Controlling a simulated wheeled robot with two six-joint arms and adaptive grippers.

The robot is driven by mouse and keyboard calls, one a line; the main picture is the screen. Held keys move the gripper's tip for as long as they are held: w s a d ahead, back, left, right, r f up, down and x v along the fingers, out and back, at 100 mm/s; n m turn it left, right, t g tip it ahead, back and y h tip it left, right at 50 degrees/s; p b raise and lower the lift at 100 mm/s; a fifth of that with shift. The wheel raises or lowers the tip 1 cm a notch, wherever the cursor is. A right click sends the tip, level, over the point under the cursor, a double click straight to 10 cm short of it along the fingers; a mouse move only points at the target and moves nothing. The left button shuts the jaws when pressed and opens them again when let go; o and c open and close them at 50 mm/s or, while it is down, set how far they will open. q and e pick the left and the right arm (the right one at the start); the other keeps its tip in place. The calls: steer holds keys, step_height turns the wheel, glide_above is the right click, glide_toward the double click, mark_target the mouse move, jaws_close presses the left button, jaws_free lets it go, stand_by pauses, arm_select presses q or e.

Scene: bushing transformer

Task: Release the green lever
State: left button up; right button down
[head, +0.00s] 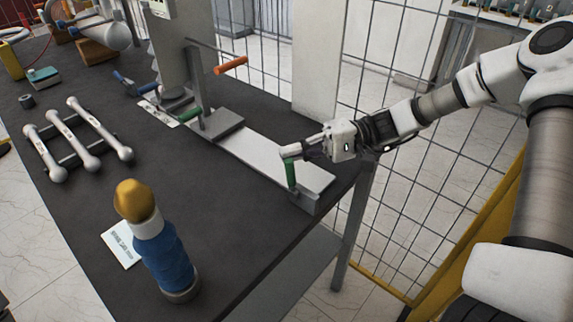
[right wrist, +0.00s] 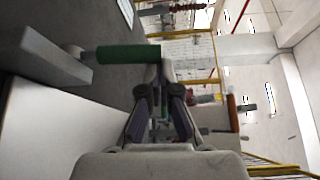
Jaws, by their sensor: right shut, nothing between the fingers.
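A green lever (head: 291,175) stands roughly upright on a grey block at the near right end of the metal plate. In the right wrist view its green handle (right wrist: 128,54) lies across the picture, just beyond and left of the fingertips. My right gripper (head: 291,151) is at the top end of this handle, shut with nothing held. Its fingers also show in the right wrist view (right wrist: 160,85). I cannot tell whether the fingertips touch the handle. A second green lever (head: 191,113) sits farther back on the fixture. My left gripper is not in view.
The metal plate (head: 262,158) runs along the table's right side to a fixture with an orange handle (head: 231,65) and a blue handle (head: 124,82). A blue bushing with a yellow top (head: 163,250) stands at the front. Wire fencing (head: 395,190) is close on the right.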

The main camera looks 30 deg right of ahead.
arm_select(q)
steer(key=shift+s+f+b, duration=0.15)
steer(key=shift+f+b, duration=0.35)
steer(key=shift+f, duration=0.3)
arm_select(e)
steer(key=shift+s+d+r, duration=0.15)
steer(key=shift+s+d, duration=0.05)
steer(key=shift+s, duration=0.45)
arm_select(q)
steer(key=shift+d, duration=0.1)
